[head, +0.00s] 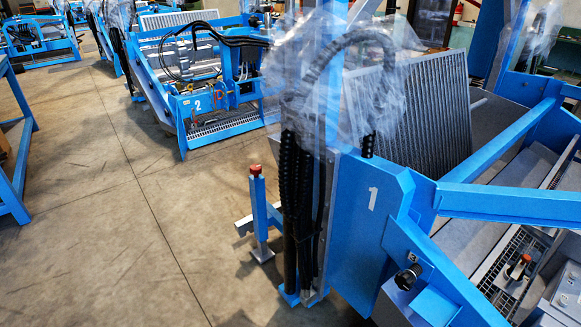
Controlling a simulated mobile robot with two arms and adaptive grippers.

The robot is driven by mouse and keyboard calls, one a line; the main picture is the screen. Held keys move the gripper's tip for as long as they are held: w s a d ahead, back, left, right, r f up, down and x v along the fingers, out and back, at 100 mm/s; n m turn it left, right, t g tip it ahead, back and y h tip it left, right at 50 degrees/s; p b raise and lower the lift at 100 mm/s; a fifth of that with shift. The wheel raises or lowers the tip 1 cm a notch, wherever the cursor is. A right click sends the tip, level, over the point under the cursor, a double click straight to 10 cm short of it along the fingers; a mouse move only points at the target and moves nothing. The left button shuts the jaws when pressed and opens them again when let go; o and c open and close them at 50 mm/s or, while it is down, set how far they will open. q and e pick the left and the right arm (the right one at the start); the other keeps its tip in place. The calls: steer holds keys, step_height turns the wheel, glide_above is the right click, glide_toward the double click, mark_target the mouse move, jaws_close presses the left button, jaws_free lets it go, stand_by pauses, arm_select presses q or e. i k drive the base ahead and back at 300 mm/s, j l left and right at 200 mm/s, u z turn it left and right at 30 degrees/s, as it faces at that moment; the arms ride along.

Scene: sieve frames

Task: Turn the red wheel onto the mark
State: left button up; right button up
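I see no clear red wheel and no mark for it in the head view. A small red cap (256,170) sits on top of a short blue post (258,205) left of the nearest blue machine. A small orange-red part (519,264) shows at the lower right inside that machine. I cannot tell whether either is the wheel. Neither of my grippers is in view.
The large blue frame marked 1 (345,220) fills the right, with hoses and plastic wrap. A black knob (407,277) is on its front. Machine 2 (205,110) stands behind. The concrete floor (110,240) at left is clear beside a blue stand (12,190).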

mark_target(255, 169)
steer(key=i+j+z, duration=0.15)
steer(key=z, duration=0.25)
steer(key=i+j+z, duration=0.45)
steer(key=z, duration=0.3)
